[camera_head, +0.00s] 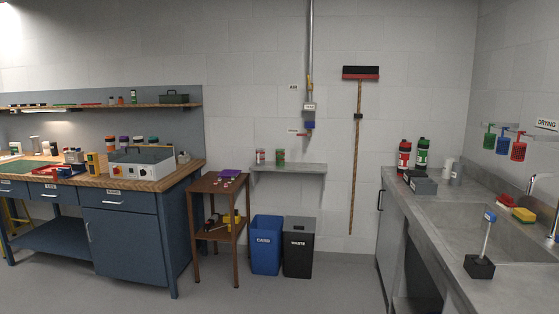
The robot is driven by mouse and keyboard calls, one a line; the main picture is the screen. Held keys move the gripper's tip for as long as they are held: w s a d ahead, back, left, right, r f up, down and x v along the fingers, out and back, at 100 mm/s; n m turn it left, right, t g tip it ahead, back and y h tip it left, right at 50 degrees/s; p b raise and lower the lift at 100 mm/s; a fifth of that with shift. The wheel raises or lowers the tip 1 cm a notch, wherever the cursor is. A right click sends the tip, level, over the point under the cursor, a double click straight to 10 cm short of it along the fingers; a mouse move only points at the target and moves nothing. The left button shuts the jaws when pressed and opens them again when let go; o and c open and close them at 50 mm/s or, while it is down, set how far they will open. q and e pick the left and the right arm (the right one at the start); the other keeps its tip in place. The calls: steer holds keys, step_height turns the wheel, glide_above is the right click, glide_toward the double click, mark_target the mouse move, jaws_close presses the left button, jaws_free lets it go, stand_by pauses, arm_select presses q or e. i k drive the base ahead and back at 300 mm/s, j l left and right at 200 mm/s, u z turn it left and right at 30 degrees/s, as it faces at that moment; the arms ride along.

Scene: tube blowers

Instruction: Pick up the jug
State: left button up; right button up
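Three small coloured vessels hang in a row from a rail on the right wall, near a sign reading DRYING. They are a green vessel (489,138), a blue vessel (503,144) and a red vessel (519,151). They look like jugs or mugs, but they are too small to tell for sure, and I cannot tell which one is the jug. Neither of my grippers is in view.
A grey sink counter (407,202) runs along the right, with red and green bottles and a black-based stand (479,266). A blue workbench (120,240) stands left. A brown side table (207,187) and two bins stand between. The middle floor is clear.

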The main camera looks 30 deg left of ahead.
mark_target(280, 153)
steer(key=i+j+u, duration=0.6)
steer(key=i, duration=0.3)
steer(key=i+j+u, duration=0.3)
steer(key=i, duration=0.2)
steer(key=i+u, duration=0.3)
steer(key=i, duration=0.2)
steer(key=i+z, duration=0.1)
steer(key=i, duration=0.4)
steer(key=i+j+z, duration=0.15)
steer(key=i, duration=0.3)
steer(key=i+j+z, duration=0.1)
steer(key=i, duration=0.35)
steer(key=i+j+z, duration=0.25)
steer(key=i+z, duration=0.25)
steer(key=i+j+z, duration=0.8)
steer(key=j+z, duration=0.15)
